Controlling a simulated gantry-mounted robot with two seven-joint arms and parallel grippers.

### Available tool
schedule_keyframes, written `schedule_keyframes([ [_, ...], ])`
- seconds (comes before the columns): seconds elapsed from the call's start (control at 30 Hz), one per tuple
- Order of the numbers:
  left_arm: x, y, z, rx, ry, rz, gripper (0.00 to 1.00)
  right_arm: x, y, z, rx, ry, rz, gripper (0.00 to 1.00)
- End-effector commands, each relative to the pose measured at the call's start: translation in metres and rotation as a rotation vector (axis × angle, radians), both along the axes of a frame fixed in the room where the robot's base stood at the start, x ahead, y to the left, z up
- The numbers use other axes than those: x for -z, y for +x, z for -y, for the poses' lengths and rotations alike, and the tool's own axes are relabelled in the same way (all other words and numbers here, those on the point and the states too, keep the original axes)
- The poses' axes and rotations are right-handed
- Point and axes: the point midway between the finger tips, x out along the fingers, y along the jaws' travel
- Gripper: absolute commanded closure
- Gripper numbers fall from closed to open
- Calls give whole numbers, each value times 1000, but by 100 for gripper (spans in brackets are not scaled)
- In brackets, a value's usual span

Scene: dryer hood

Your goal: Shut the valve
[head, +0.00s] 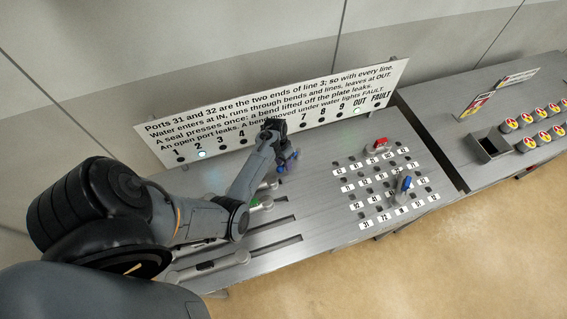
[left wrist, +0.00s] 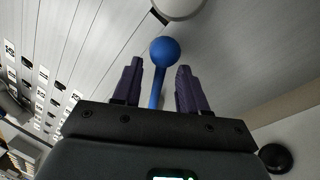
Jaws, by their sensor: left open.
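The valve handle shows in the left wrist view as a blue ball (left wrist: 165,51) on a blue stem. The stem lies between the two purple fingers of my left gripper (left wrist: 158,80), and the ball sticks out past their tips. The fingers are open, with gaps visible beside the stem. In the head view my left gripper (head: 288,160) is at the back middle of the grey bench (head: 330,228), in front of the sign. A little blue shows by its fingers there; the valve's body is mostly hidden. My right gripper is in neither view.
A white sign (head: 270,112) stands along the bench's back, with lights lit near 2 and OUT. A labelled port grid, right of the gripper, holds a red piece (head: 378,145) and a blue piece (head: 404,186). Slots with grey bars lie left. Another bench (head: 470,160) stands right.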

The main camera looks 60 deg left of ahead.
Motion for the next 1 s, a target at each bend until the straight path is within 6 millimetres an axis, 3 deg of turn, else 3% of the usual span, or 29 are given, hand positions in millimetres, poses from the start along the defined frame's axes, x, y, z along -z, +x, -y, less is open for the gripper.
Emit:
schedule_keyframes([
  [0.17,0,0,0,0,0,0,58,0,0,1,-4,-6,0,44],
  [0.43,0,0,0,0,0,-1,99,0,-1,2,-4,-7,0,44],
  [0.83,1,0,2,0,-4,-4,100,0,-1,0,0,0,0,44],
  [1.0,2,15,10,-11,-5,-5,100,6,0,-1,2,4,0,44],
])
